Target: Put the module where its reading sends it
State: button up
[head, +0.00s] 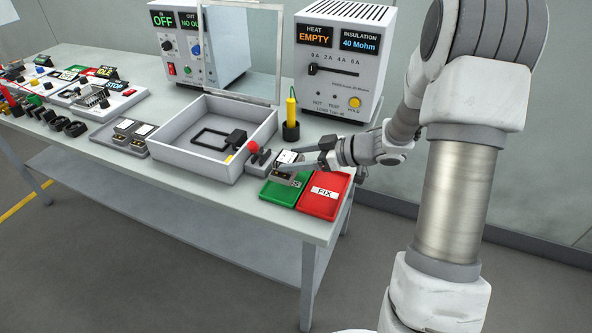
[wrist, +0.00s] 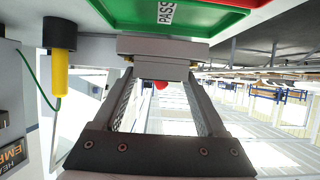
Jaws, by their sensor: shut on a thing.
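My gripper (head: 292,170) is shut on a grey module (head: 286,178) above the green tray (head: 272,193) at the table's front right corner. In the wrist view the module (wrist: 158,60) sits across the fingertips, close to the green tray (wrist: 205,18) with its PASS label. I cannot tell whether the module touches the tray. The red tray (head: 318,207), labelled FIX, lies right beside the green one. The tester (head: 340,85) shows HEAT EMPTY and INSULATION 40 Mohm.
An open grey box (head: 190,160) with a raised clear lid (head: 240,45) stands left of the trays. A yellow probe (head: 291,112) stands in a black holder behind. A red knob (head: 253,147) is close to my gripper. Several small parts fill the table's left.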

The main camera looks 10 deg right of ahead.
jog(key=shift+f+b, duration=0.45)
jog(key=shift+f, duration=1.3)
jog(key=shift+f, duration=0.15)
jog(key=o, duration=1.6)
jog(key=shift+r, duration=0.2)
jog(key=p+v, duration=0.2)
jog(key=v, duration=1)
